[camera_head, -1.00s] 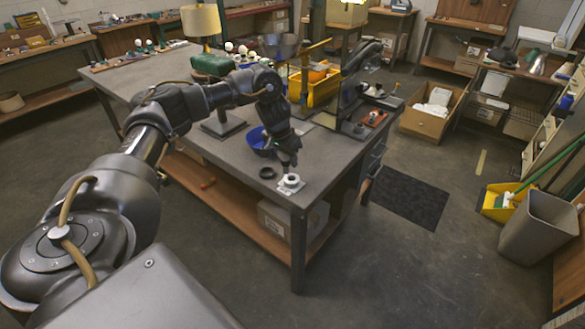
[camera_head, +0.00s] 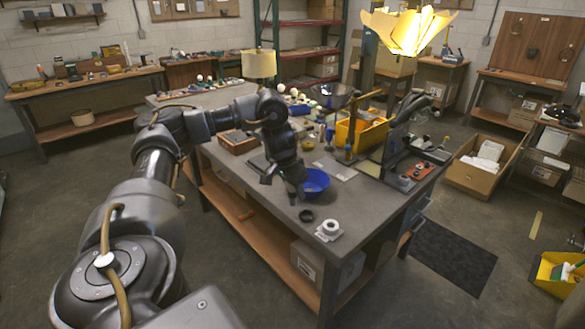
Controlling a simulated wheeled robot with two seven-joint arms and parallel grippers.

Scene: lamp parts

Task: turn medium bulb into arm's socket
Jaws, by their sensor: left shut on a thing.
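My left gripper (camera_head: 297,196) points down over the grey workbench (camera_head: 365,207), by the left side of a blue bowl (camera_head: 316,184). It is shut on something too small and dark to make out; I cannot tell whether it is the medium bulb. Several small white bulb-like things (camera_head: 281,88) stand farther back on the bench. A black, arm-like fixture (camera_head: 409,106) stands at the bench's right side; I cannot make out a socket on it. My right gripper is not in view.
A black ring (camera_head: 306,215) and a white ring-shaped part (camera_head: 330,227) lie near the front corner. A yellow bin (camera_head: 362,134) and a dark bowl (camera_head: 331,95) stand behind. A shaded lamp (camera_head: 259,64) stands farther back. A lit petal-shaped shade (camera_head: 408,30) hangs above.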

